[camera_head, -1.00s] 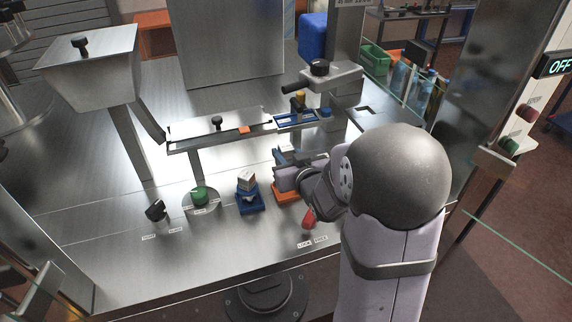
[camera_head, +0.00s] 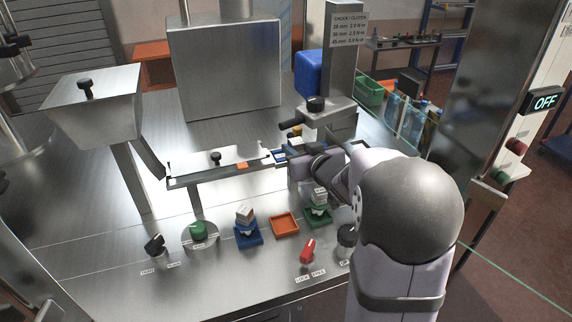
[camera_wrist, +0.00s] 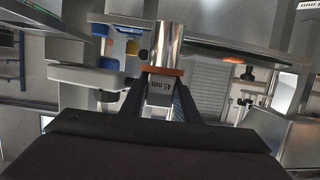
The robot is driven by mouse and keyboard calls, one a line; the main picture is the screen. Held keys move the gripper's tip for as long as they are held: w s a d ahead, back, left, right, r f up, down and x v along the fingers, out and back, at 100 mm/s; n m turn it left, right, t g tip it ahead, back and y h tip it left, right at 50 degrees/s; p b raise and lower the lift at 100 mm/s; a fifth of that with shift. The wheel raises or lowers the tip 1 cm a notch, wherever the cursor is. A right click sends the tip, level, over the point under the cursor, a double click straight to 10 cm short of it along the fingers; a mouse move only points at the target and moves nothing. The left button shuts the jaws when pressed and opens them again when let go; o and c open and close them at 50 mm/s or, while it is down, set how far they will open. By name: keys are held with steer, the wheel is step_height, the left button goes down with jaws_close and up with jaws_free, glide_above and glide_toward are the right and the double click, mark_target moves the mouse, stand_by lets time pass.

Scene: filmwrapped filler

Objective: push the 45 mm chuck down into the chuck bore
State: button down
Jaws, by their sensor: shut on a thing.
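My gripper (camera_wrist: 158,104) is shut on the 45 mm chuck (camera_wrist: 165,45), a shiny metal cylinder with an orange band and a dark part lettered "45 mm", upside down in the wrist view. The two fingers clasp its dark part from both sides. In the head view my gripper (camera_head: 300,168) is raised above the table, at the right end of the rail and in front of the column head. The chuck is hidden there by my wrist. I cannot make out the chuck bore in either view.
An empty orange tray (camera_head: 284,231) lies on the table between a blue tray (camera_head: 248,240) and a green tray (camera_head: 318,222), each holding a pale block. A red lever (camera_head: 307,250) stands in front. The column head (camera_head: 328,112) is behind my gripper.

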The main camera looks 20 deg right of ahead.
steer(key=w+d+r+p, duration=0.1)
steer(key=d+r+p, duration=0.3)
steer(key=d, duration=0.7)
steer(key=w+d+r+p, duration=0.2)
steer(key=d+r+p, duration=0.2)
steer(key=d, duration=0.8)
steer(key=shift+w+h, duration=0.3)
steer(key=shift+a+f, duration=0.1)
steer(key=shift+f, duration=0.05)
steer(key=shift+s+a+f+b, duration=0.15)
steer(key=shift+f+b, duration=1.25)
steer(key=shift+f, duration=1.45)
steer(key=shift+s+f+b, duration=0.1)
steer(key=shift+f+b, duration=1.25)
steer(key=shift+f, duration=1.45)
steer(key=shift+s+f, duration=0.1)
steer(key=shift+f, duration=0.2)
step_height(320, 180, up, 13)
steer(key=p, duration=0.4)
steer(key=shift+w+d, duration=0.2)
steer(key=shift+w, duration=0.15)
